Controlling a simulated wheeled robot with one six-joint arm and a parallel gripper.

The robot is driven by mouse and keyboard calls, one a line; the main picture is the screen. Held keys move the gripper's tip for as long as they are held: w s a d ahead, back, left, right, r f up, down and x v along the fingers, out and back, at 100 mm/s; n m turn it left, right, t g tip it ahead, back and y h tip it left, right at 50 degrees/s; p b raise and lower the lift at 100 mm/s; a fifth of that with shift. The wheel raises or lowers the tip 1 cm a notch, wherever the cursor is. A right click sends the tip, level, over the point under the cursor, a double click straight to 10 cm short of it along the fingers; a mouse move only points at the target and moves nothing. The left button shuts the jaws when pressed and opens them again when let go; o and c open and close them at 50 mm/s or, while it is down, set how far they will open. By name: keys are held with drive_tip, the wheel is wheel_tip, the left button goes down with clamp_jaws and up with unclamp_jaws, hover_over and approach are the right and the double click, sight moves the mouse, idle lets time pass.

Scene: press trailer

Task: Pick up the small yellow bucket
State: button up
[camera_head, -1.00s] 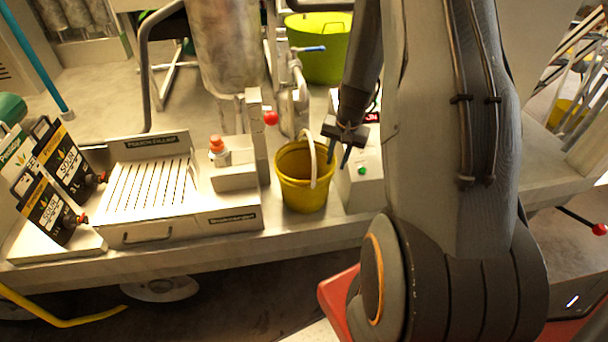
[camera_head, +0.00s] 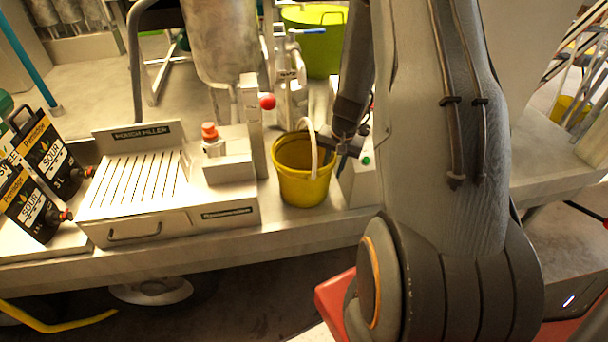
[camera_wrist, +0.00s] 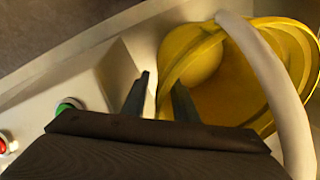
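The small yellow bucket (camera_head: 303,188) stands upright on the metal counter, with its pale handle (camera_head: 313,150) raised in an arch. In the wrist view the bucket (camera_wrist: 225,97) fills the upper right, and its handle (camera_wrist: 273,75) curves down the right side. My gripper (camera_head: 341,160) is beside the bucket's right rim in the head view. In the wrist view my gripper (camera_wrist: 161,80) is open with a gap between its fingers. The right finger overlaps the bucket's near rim and the left finger is outside it. I cannot tell whether either finger touches the bucket.
A pouch filler (camera_head: 140,185) with a red-capped bottle (camera_head: 211,138) stands left of the bucket. A pale box with a green button (camera_wrist: 68,106) is close to my gripper. A large green tub (camera_head: 318,45) is behind. Juice pouches (camera_head: 48,160) stand far left.

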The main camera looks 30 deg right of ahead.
wheel_tip(320, 180, down, 2)
drive_tip(key=shift+w+b, duration=0.15)
drive_tip(key=shift+b, duration=0.35)
clamp_jaws()
drive_tip(key=shift+r, duration=0.2)
